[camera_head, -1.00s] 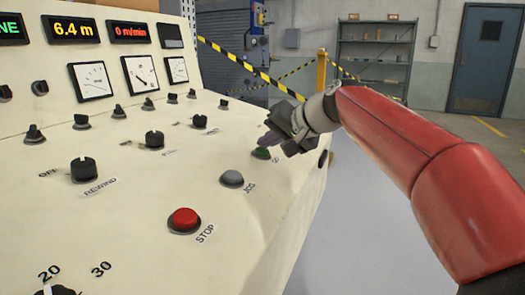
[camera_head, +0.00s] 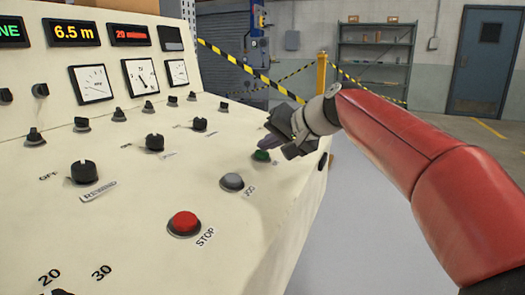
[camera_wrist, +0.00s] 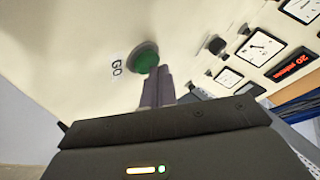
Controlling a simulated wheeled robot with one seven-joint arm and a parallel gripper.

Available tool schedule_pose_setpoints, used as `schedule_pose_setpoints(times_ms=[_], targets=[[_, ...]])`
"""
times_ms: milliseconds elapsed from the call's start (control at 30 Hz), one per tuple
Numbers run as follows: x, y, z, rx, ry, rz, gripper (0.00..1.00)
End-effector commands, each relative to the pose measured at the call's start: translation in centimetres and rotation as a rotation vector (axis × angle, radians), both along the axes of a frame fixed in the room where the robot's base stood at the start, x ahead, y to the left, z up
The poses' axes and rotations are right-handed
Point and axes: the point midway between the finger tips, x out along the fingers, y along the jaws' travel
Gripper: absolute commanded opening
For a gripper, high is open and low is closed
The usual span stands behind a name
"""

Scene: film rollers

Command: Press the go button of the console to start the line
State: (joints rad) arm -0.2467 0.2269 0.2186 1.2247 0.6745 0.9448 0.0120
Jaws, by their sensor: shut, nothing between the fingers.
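The cream console (camera_head: 130,225) fills the left of the head view with its sloping panel. The green go button (camera_head: 261,156) sits near the panel's right edge. In the wrist view the go button (camera_wrist: 143,57) shows with the label GO beside it. My gripper (camera_head: 268,143) is shut and empty, its fingertips at the button. In the wrist view the closed fingertips (camera_wrist: 159,72) overlap the button's lower edge; I cannot tell whether they touch it. The rate display (camera_head: 130,35) reads 20 and the length display (camera_head: 75,32) reads 6.5 m.
The grey jog button (camera_head: 232,182) and red stop button (camera_head: 184,222) lie nearer on the same panel. Several black knobs, such as the rewind knob (camera_head: 84,171), stand to the left. Open floor lies right of the console. A shelf (camera_head: 375,60) stands far back.

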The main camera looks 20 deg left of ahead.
Motion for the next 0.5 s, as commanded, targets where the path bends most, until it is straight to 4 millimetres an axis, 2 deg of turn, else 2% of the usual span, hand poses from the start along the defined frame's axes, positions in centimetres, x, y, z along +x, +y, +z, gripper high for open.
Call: schedule_pose_setpoints(times_ms=[133,500], targets=[[-0.01,-0.20,1.04,0.000,-0.001,-0.001,0.00],[-0.02,-0.26,1.17,0.000,-0.002,-0.001,0.00]])
